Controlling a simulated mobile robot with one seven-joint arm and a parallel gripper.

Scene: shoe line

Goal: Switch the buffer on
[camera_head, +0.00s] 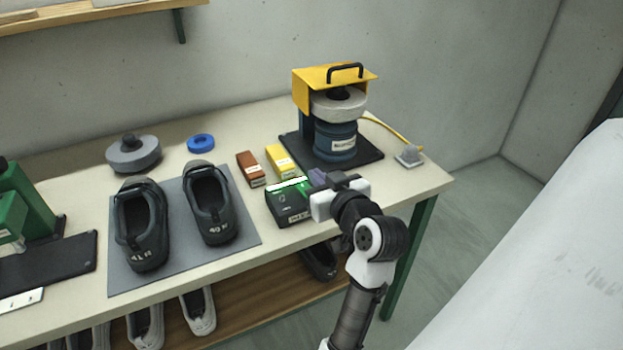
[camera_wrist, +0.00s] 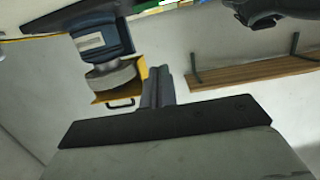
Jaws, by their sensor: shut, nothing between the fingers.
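The buffer stands at the back right of the bench, with a blue motor (camera_head: 335,143), a pale wheel (camera_head: 338,106) and a yellow hood (camera_head: 310,76) with a black handle. It appears upside down in the wrist view, with its motor (camera_wrist: 100,38) at upper left.
A red-brown block (camera_head: 250,169) and a yellow block (camera_head: 281,160) lie behind the box. Two dark shoes stand on a grey mat (camera_head: 240,240) to the left. A grey piece (camera_head: 408,156) sits at the right edge near a yellow cable (camera_head: 392,132). More shoes are on the lower shelf.

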